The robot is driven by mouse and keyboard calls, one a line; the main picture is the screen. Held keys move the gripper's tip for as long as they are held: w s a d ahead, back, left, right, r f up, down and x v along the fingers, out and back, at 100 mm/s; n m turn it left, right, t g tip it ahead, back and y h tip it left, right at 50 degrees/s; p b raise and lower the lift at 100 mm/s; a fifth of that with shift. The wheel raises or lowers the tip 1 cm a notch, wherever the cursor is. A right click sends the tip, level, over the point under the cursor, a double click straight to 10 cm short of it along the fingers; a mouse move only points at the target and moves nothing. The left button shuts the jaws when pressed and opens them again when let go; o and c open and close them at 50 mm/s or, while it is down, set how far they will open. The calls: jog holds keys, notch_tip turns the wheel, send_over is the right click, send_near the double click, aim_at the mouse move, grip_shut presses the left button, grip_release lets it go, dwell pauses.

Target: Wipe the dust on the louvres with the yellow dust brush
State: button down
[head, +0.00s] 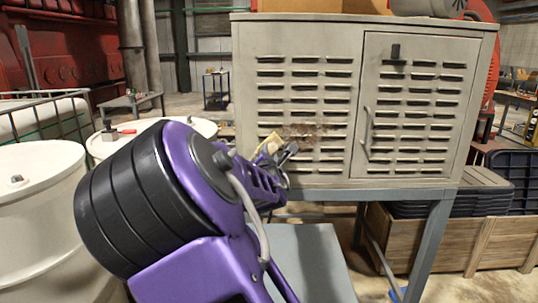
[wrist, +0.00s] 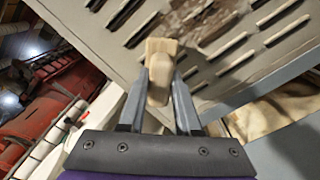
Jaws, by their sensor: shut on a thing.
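The louvres (head: 305,85) are rows of dark slots in a pale grey metal cabinet. A brown dust patch (head: 305,131) lies on the lower middle of the left panel; it also shows at the top of the wrist view (wrist: 195,20). My gripper (wrist: 160,82) is shut on the yellow dust brush (wrist: 161,50), whose tan body stands between the fingers. In the head view, the brush (head: 268,143) is just left of the dust, partly hidden by my purple arm. Its bristles are hidden, and I cannot tell whether it touches the louvres.
The cabinet door (head: 415,110) has a vertical handle at its left edge. The cabinet stands on a grey-blue frame (head: 430,240). White drums (head: 40,215) crowd the left. A wooden crate (head: 500,243) with dark bins is at the lower right.

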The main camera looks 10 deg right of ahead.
aim_at(280, 143)
jog(key=shift+w+d, duration=0.1)
jog(key=shift+w, duration=0.75)
jog(key=shift+s+d+b, duration=0.2)
jog(key=shift+s+d, duration=0.05)
jog(key=shift+d, duration=0.65)
jog(key=shift+s+d+b, duration=0.2)
jog(key=shift+d, duration=0.7)
jog(key=shift+s+d+b, duration=1.3)
jog(key=shift+s+d, duration=0.25)
jog(key=shift+d, duration=6.85)
jog(key=shift+w+a+r, duration=0.25)
jog(key=shift+w+a, duration=0.3)
jog(key=shift+a, duration=2.3)
jog(key=shift+w+a+r, duration=0.3)
jog(key=shift+w+a, duration=0.25)
jog(key=shift+a, duration=2.35)
jog(key=shift+w+a+r, duration=0.25)
jog(key=shift+w+a, duration=0.3)
jog(key=shift+a, duration=2.3)
